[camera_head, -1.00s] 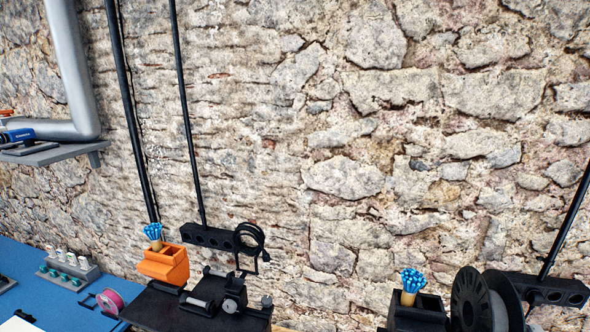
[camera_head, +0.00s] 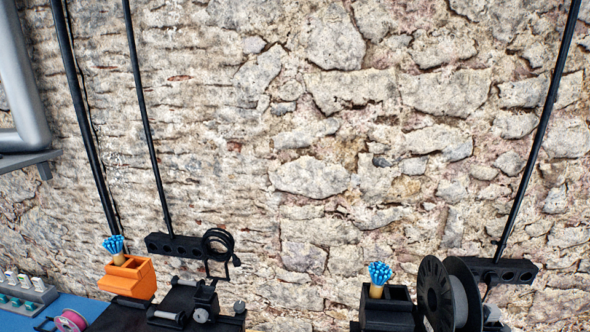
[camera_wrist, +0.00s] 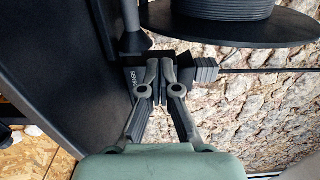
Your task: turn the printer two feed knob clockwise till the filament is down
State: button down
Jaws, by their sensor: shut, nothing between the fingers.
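In the wrist view my gripper (camera_wrist: 165,66) is shut and empty, its two grey fingertips close together in front of a dark block. A grey ribbed knob-like part (camera_wrist: 206,69) sits just right of the fingertips, with a thin dark rod running on to the right. I cannot tell if it is the feed knob of printer two, and no printer label is readable. A spool of grey filament (camera_wrist: 225,9) with a wide black flange hangs above. Whether the filament is down does not show. My gripper is not seen in the head view.
In the head view a black spool (camera_head: 433,292) stands at the lower right beside a black holder of blue-tipped sticks (camera_head: 379,273). An orange box (camera_head: 128,278) and black machine parts (camera_head: 203,298) are at the lower left. A dark panel (camera_wrist: 62,60) borders the gripper's left side.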

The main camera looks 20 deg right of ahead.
jog(key=shift+w+a, duration=0.1)
jog(key=shift+a, duration=0.25)
jog(key=p+v, duration=0.2)
jog(key=v, duration=0.4)
